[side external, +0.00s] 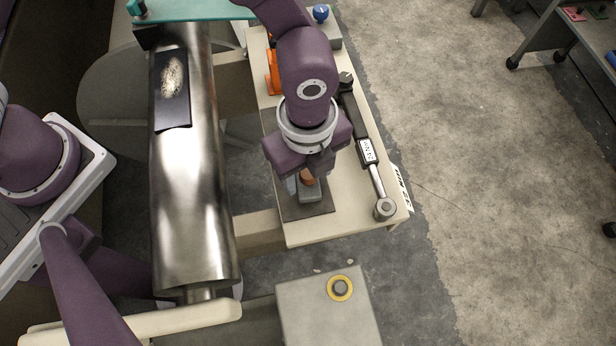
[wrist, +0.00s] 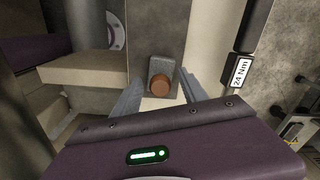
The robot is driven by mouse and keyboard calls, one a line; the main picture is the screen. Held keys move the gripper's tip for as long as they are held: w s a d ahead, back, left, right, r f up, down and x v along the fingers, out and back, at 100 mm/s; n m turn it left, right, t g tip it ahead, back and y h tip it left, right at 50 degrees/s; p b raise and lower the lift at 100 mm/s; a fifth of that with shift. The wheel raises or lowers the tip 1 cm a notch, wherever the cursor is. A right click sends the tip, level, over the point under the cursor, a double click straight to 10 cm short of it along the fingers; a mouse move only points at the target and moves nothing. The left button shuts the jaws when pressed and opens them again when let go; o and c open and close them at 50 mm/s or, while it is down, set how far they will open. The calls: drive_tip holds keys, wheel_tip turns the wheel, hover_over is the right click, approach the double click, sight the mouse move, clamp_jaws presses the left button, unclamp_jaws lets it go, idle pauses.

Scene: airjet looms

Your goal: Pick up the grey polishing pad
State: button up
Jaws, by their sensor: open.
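The grey polishing pad (side external: 310,194) is a small grey block with a round brown knob on top. It rests on a dark mat (side external: 305,211) on the cream bench. In the wrist view the pad (wrist: 159,65) lies between and just ahead of the two fingers. My gripper (side external: 306,182) is above the pad, pointing down, and hides part of it in the side view. In the wrist view my gripper (wrist: 166,88) is open, with one finger on each side of the pad. I cannot tell whether either finger touches it.
A torque wrench (side external: 367,150) marked 24 Nm lies right of the mat. A large shiny metal roller (side external: 190,210) with a dark sheet (side external: 172,100) on it is at left. An orange object (side external: 273,72) and a blue knob (side external: 320,13) are behind. A grey box (side external: 320,310) stands in front.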

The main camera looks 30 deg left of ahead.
sight(307, 172)
clamp_jaws()
wheel_tip(307, 172, up, 10)
drive_tip(key=shift+r, duration=0.1)
idle(0.4)
